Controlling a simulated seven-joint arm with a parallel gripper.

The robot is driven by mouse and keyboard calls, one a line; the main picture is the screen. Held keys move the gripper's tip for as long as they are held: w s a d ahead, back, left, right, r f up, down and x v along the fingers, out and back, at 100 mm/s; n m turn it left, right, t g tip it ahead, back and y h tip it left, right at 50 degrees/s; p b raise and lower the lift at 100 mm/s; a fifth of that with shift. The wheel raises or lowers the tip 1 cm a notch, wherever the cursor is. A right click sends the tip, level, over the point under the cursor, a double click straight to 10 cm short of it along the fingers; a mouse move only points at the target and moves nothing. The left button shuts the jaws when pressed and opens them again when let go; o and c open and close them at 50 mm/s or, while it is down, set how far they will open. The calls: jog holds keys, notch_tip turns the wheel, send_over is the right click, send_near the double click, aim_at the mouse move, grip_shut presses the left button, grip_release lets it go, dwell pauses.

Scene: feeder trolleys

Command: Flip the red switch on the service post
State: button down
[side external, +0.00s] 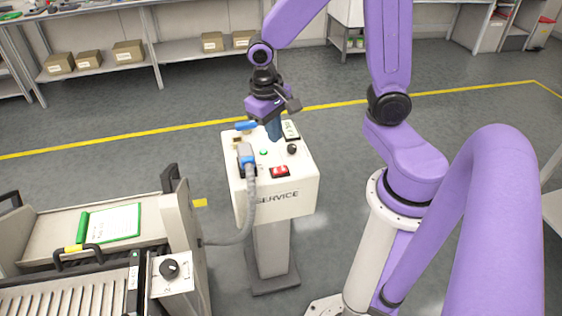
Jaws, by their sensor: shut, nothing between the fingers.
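The service post (278,210) is a white box with SERVICE on its front, standing on a pedestal on the floor. The red switch (279,171) is on the top panel near the front edge. Nothing covers it in this view. My gripper (275,137) points down over the back part of the panel, behind the red switch and apart from it. Its dark fingers are together with nothing between them. I cannot tell how far the fingertips are above the panel.
A blue plug with a grey cable (250,195) sits left of the switch. A black knob (292,149), a green button (263,152) and a blue lever (246,126) share the panel. A trolley (190,225) stands left; shelves with boxes (129,50) are behind.

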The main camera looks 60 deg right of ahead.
jog(key=w+d+f+m+g, duration=0.1)
jog(key=w+d+f+m, duration=0.25)
jog(key=d+m, duration=0.2)
jog(key=m, duration=0.1)
send_near(283, 169)
jog(key=f, duration=0.4)
jog(key=s+f, duration=0.1)
jog(key=f, duration=0.1)
jog(key=shift+d+f, duration=0.3)
